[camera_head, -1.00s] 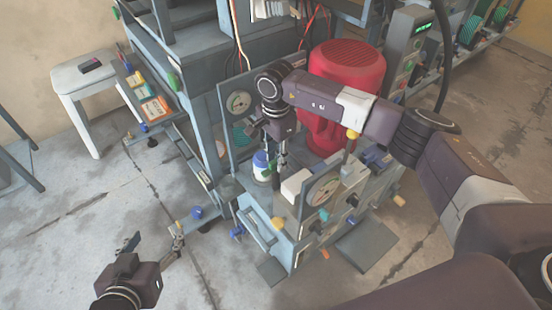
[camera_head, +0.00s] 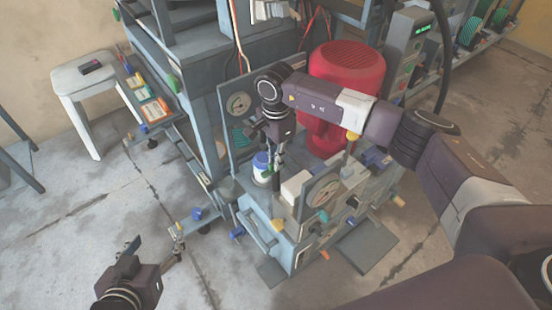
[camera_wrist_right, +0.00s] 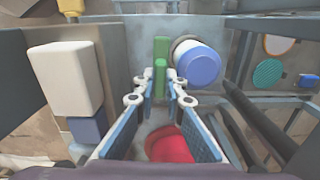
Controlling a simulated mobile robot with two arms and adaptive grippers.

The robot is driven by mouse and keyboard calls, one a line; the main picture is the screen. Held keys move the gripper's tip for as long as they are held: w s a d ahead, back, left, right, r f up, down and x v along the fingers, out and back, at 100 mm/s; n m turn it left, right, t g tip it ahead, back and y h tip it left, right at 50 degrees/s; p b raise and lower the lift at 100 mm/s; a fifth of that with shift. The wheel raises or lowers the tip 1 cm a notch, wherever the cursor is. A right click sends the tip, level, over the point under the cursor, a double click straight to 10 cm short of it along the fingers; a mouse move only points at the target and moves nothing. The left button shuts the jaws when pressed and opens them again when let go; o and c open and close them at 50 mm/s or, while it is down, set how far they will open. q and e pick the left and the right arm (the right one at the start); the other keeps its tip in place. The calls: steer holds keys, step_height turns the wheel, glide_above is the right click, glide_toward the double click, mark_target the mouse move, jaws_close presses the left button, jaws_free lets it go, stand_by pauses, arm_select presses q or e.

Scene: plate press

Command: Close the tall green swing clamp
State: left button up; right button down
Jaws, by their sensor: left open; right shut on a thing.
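The tall green clamp (camera_wrist_right: 161,72) stands upright in the right wrist view, beside a white cylinder with a blue cap (camera_wrist_right: 198,64). My right gripper (camera_wrist_right: 161,98) is shut on the green clamp, with its fingertips on either side of the lower part. In the head view my right gripper (camera_head: 276,172) points down at the press bench, next to the blue-capped cylinder (camera_head: 261,166). The clamp is mostly hidden there by the gripper. My left gripper (camera_head: 156,248) is open and empty over the floor at the lower left.
A red motor housing (camera_head: 350,66) stands behind my right arm. A white stool (camera_head: 83,78) stands at the far left.

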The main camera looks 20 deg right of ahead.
steer(key=m+p, duration=0.1)
steer(key=m, duration=0.2)
steer(key=shift+r+m, duration=0.1)
steer(key=shift+m, duration=0.2)
steer(key=m+p, duration=0.1)
steer(key=m, duration=0.2)
steer(key=shift+m+p, duration=0.35)
steer(key=shift+m, duration=0.45)
arm_select(q)
steer(key=s+a+f+g+y+p, duration=0.1)
steer(key=s+a+f+g, duration=0.1)
steer(key=s+g, duration=0.35)
steer(key=s+a+f+g+y+p, duration=0.1)
steer(key=s+a+f+g, duration=0.15)
steer(key=s, duration=0.55)
arm_select(e)
steer(key=m, duration=0.3)
steer(key=shift+m, duration=0.8)
steer(key=m+p, duration=0.2)
steer(key=m, duration=0.2)
arm_select(q)
steer(key=s+x, duration=0.1)
steer(key=x, duration=0.8)
steer(key=shift+d+f, duration=0.2)
steer(key=shift+f, duration=0.1)
arm_select(e)
steer(key=shift+m, duration=0.4)
